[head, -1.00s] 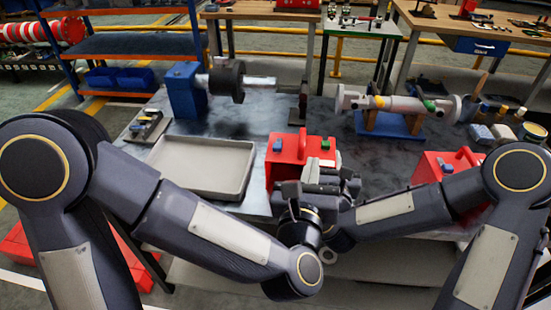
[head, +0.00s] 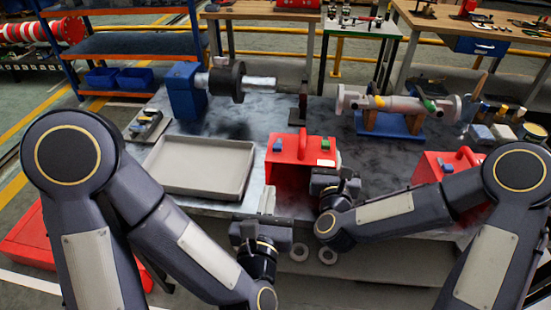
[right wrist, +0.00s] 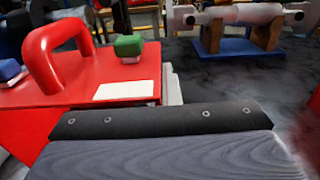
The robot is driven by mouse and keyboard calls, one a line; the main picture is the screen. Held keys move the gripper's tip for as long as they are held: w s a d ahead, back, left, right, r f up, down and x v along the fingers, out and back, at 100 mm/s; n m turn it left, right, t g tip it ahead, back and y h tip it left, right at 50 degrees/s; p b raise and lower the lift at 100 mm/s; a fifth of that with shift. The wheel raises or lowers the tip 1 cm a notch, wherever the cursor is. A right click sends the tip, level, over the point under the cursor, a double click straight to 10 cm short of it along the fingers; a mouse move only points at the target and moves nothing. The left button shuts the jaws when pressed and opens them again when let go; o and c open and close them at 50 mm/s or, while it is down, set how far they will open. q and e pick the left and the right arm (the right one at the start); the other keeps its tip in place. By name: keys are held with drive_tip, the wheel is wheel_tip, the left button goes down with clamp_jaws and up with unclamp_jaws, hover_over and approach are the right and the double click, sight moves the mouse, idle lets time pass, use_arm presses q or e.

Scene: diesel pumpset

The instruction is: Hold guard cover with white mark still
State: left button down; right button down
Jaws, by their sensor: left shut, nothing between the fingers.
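The red guard cover (head: 289,165) with a raised handle stands on the metal bench, in the middle of the head view. Its white mark (head: 326,162) is on the top near the right front edge. The cover, handle and white mark (right wrist: 124,90) show large in the right wrist view. My right gripper (head: 333,178) is at the cover's right front corner; its fingertips are hidden, so I cannot tell whether it grips the cover. My left gripper (head: 268,203) is shut and empty, in front of the cover and to its left, apart from it.
A grey tray (head: 203,192) lies left of the cover. A second red cover (head: 425,170) stands at the right, partly behind my right arm. A blue block with a shaft (head: 186,92) and a pipe on a blue stand (head: 400,124) are farther back. Two rings (head: 327,256) lie near the front.

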sight(277, 150)
use_arm(q)
drive_tip(key=w, duration=0.7)
drive_tip(key=w+d, duration=0.1)
drive_tip(key=w, duration=0.3)
drive_tip(key=shift+w, duration=0.15)
drive_tip(key=shift+w, duration=0.1)
drive_tip(key=shift+w, duration=1.4)
use_arm(e)
drive_tip(key=shift+a, duration=0.1)
use_arm(q)
drive_tip(key=s, duration=1.4)
drive_tip(key=shift+a, duration=0.45)
